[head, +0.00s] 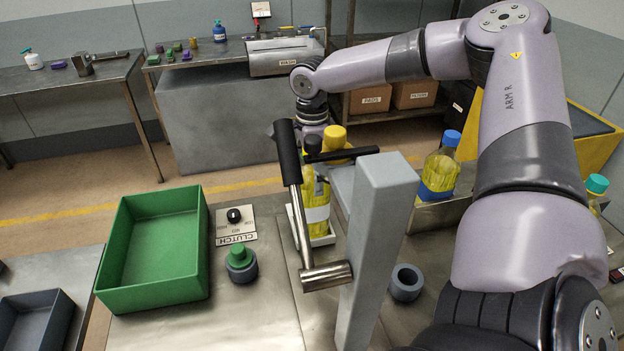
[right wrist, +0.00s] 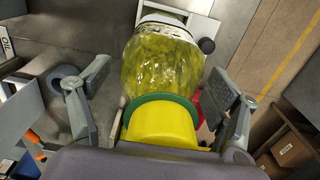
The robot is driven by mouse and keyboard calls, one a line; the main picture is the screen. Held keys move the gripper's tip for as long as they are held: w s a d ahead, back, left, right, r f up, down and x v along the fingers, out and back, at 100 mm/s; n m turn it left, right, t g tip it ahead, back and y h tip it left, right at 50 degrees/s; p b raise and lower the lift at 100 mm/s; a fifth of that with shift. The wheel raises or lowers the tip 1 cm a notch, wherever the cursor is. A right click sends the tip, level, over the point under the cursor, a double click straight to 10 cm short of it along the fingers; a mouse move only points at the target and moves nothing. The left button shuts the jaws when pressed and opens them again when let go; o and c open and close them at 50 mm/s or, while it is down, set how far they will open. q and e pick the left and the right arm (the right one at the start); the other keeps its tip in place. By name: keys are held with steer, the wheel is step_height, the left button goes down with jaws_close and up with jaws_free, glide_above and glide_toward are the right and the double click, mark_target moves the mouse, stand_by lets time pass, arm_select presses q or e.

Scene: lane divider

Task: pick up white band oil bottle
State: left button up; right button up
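The white band oil bottle (head: 317,214) holds yellow oil and stands upright in a small white holder, partly behind a lever. In the right wrist view the bottle (right wrist: 160,65) shows a yellow cap, a green ring and its white band at the far end. My right gripper (head: 318,150) is at the bottle's upper part, partly hidden by the lever's black handle. In the right wrist view my right gripper (right wrist: 160,82) is open, with one finger on each side of the cap and neck and gaps visible. My left gripper is not in view.
A lever (head: 296,200) and a grey post (head: 378,240) stand close in front of the bottle. A bottle with a blue band (head: 438,172) stands to the right.

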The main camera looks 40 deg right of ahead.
steer(key=c, duration=1.7)
steer(key=shift+w+r, duration=0.1)
steer(key=shift+w, duration=0.05)
steer(key=shift+c, duration=0.4)
